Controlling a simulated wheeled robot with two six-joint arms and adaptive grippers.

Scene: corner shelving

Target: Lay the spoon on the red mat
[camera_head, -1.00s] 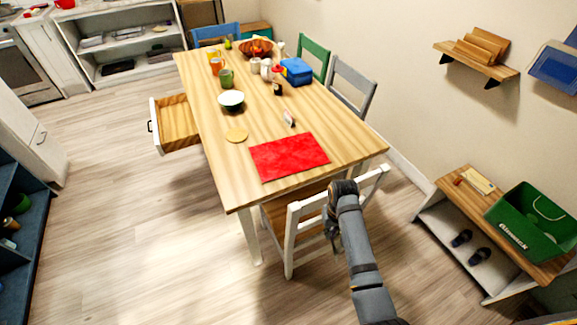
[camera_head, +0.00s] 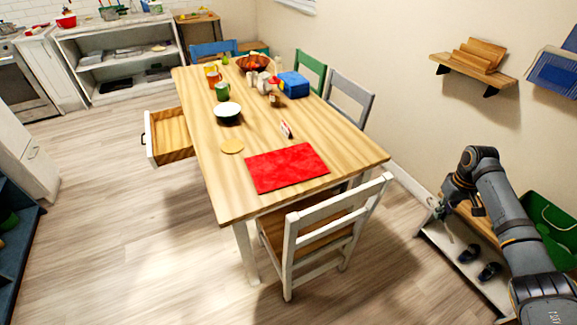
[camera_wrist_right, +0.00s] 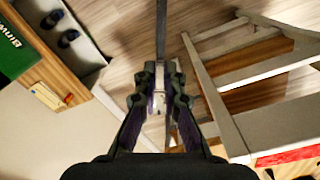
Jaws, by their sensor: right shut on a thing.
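The red mat (camera_head: 287,168) lies flat and bare on the near end of the wooden table (camera_head: 225,185). Its edge also shows at the lower right of the right wrist view (camera_wrist_right: 290,157). My right gripper (camera_head: 438,207) is right of the table, beside the white-framed chair and by the low shoe bench. In the right wrist view its fingers (camera_wrist_right: 160,75) are closed on a thin grey strip, which looks like the spoon (camera_wrist_right: 161,30) and points away from the palm. The rest of the spoon is hard to make out. My left gripper is not in view.
A chair (camera_head: 325,225) stands at the table's near end. A drawer (camera_head: 170,135) stands open at left. A green crate (camera_head: 545,215) sits on the bench.

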